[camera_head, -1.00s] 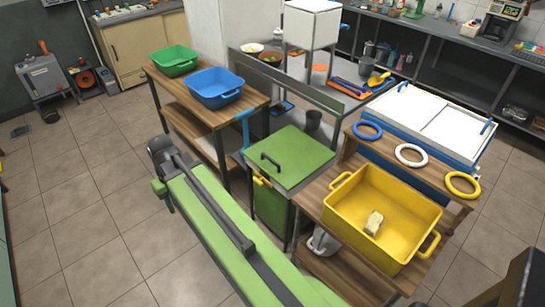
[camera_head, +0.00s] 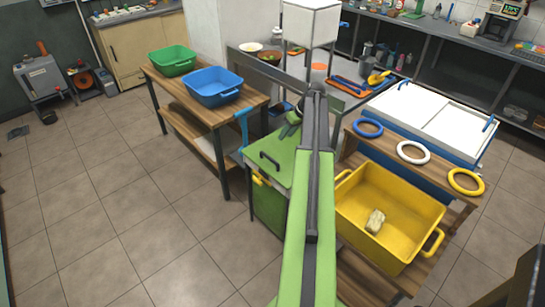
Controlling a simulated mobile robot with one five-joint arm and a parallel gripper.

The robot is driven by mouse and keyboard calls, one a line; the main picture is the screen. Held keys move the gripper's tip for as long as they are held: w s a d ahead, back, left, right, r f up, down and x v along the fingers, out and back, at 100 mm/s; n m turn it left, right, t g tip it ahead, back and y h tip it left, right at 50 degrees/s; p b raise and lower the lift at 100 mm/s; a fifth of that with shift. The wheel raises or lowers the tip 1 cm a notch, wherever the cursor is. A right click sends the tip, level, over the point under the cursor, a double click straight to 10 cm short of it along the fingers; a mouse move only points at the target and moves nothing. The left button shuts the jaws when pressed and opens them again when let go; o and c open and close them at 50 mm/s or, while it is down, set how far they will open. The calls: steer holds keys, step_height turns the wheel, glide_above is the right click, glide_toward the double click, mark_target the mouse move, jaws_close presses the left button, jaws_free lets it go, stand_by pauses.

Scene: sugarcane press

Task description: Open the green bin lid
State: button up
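The green bin (camera_head: 267,208) stands between the wooden table and the yellow tub. Its flat green lid (camera_head: 284,171) lies shut on top, with a dark handle (camera_head: 269,160) near its left edge. My green and grey arm reaches across the right part of the lid and hides it. My gripper (camera_head: 291,125) shows only in part, beside the arm's far end above the lid's back edge. It is to the upper right of the handle and apart from it. Its fingers are too small and covered to make out.
A wooden table with a blue tub (camera_head: 213,88) and a green tub (camera_head: 173,62) stands left of the bin. A yellow tub (camera_head: 402,205) holding a pale block (camera_head: 375,221) is close on the right. Bare floor (camera_head: 130,200) lies to the left.

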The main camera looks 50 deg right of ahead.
mark_target(270, 157)
steer(key=b+x, duration=1.4)
steer(key=x, duration=0.2)
steer(key=shift+w+f, duration=0.1)
steer(key=shift+f, duration=0.2)
steer(key=shift+r, duration=0.15)
jaws_close()
